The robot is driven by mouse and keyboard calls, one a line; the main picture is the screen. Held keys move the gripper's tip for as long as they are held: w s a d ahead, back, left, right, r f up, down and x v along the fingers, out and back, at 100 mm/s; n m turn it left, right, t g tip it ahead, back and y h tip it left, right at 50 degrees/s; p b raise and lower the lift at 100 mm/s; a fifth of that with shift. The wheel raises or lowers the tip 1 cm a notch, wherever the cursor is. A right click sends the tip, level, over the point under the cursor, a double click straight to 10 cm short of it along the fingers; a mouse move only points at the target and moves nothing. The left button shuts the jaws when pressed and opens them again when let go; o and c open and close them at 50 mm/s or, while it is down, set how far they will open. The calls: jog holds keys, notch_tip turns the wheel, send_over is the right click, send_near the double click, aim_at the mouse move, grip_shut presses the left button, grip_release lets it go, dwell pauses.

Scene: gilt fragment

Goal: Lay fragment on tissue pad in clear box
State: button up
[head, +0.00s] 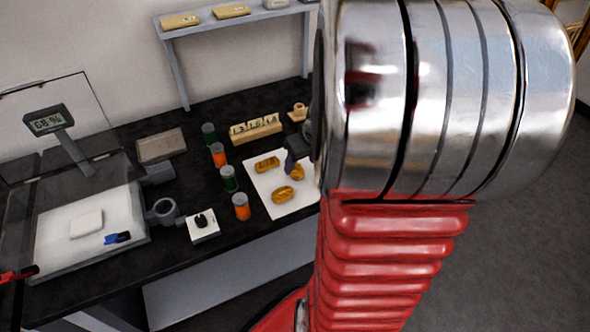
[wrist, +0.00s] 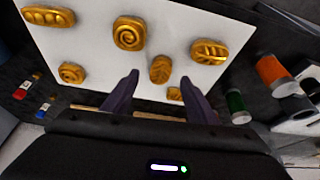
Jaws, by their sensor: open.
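Several gilt fragments lie on a white sheet (wrist: 95,62) in the wrist view. A leaf-patterned fragment (wrist: 160,69) sits just beyond and between the fingertips of my gripper (wrist: 160,82); a small fragment (wrist: 174,93) shows nearer the right finger. A round spiral fragment (wrist: 129,33) and a ribbed one (wrist: 209,51) lie farther out. In the head view my gripper (head: 291,160) is over the sheet, mostly hidden by my arm. It is open and nothing is held. The clear box (head: 140,234) stands at the left, with a pale tissue pad (head: 87,222) on its white floor.
Orange and green jars (head: 241,206) stand between the box and the sheet. A small white card with a dark object (head: 203,225), a magnifier-like ring (head: 164,210) and a numbered block (head: 257,128) are nearby. A display reading 68% (head: 48,121) rises by the box.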

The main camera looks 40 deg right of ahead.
aim_at(297, 168)
jog(key=shift+x, duration=2.2)
jog(key=shift+w, duration=0.1)
jog(key=shift+c, duration=0.5)
jog(key=c, duration=1.1)
jog(key=shift+r, duration=0.1)
notch_tip(297, 168, up, 10)
